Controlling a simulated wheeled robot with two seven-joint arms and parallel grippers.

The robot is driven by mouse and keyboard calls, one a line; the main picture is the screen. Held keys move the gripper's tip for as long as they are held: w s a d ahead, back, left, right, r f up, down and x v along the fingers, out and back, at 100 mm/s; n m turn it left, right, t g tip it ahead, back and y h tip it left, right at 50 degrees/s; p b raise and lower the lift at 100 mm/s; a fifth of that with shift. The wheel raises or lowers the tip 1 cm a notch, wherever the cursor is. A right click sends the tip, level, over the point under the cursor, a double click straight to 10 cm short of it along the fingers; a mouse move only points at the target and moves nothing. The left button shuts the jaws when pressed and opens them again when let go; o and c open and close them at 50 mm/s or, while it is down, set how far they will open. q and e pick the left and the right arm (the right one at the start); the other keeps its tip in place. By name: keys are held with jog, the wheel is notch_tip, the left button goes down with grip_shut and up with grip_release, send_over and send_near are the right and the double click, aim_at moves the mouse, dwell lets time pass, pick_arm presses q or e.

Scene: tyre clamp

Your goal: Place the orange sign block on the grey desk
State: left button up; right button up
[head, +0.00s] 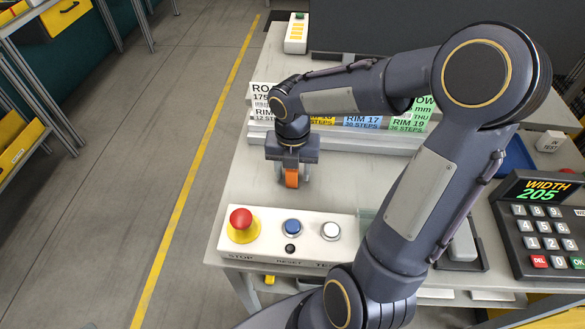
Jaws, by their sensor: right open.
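The orange sign block (291,178) stands on the grey desk (250,190), left of the desk's middle, behind the button panel. My right gripper (290,180) points down over it, with a finger on each side of the block. The jaws are open; whether a finger touches the block I cannot tell. The block's upper part is hidden by the gripper. My left gripper is not in view.
A white panel (265,247) with a red stop button (241,222) lies at the desk's front edge. Rim signs (362,122) stand in a row behind the gripper. A keypad showing 205 (540,225) is at the right. Bare desk lies left of the gripper.

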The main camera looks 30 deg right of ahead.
notch_tip(320, 180, up, 12)
jog(key=shift+f+p, duration=0.15)
jog(key=shift+p, duration=0.55)
jog(key=shift+r, duration=0.25)
jog(key=s+a+f+m+t+y, duration=0.1)
jog(key=s+m, duration=0.3)
jog(key=m, duration=0.5)
jog(key=s+a+m+t+y, duration=0.1)
jog(key=s+a+m+t, duration=0.1)
jog(key=s+m, duration=0.3)
jog(key=s+a+f+m+t+y, duration=0.1)
jog(key=s+a+m+t, duration=0.1)
jog(key=m, duration=1.2)
jog(key=shift+s+a+f+t+y, duration=0.2)
jog(key=shift+s+a, duration=0.15)
jog(key=shift+s, duration=0.25)
jog(key=shift+s+a+f+t+y, duration=0.15)
jog(key=shift+s+a, duration=0.15)
jog(key=shift+s, duration=0.3)
jog(key=shift+s+a+f+m, duration=0.15)
jog(key=shift+a+f+m, duration=0.05)
jog(key=shift+m, duration=0.7)
